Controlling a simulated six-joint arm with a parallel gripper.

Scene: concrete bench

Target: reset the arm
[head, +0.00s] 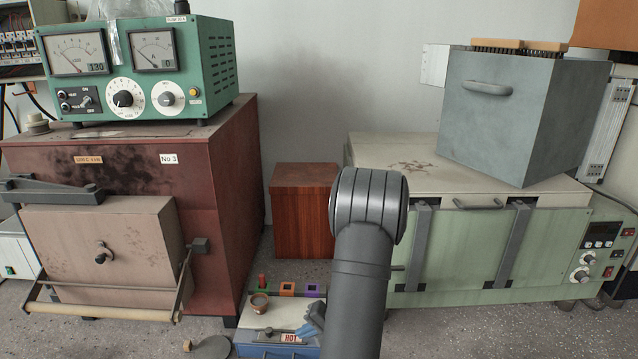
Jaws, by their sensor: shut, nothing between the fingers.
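My arm rises from the bottom centre of the head view, and its thick grey link covers part of the bench. My gripper (307,328) shows only in part, just left of that link, low over the bench near a red-lettered HOT label (291,338). It is shut and empty. The rest of it is hidden behind my arm.
A red-brown furnace (228,200) stands at left, under a green meter box (215,60). A pale green oven (470,260) stands at right, with a grey box (530,110) on top.

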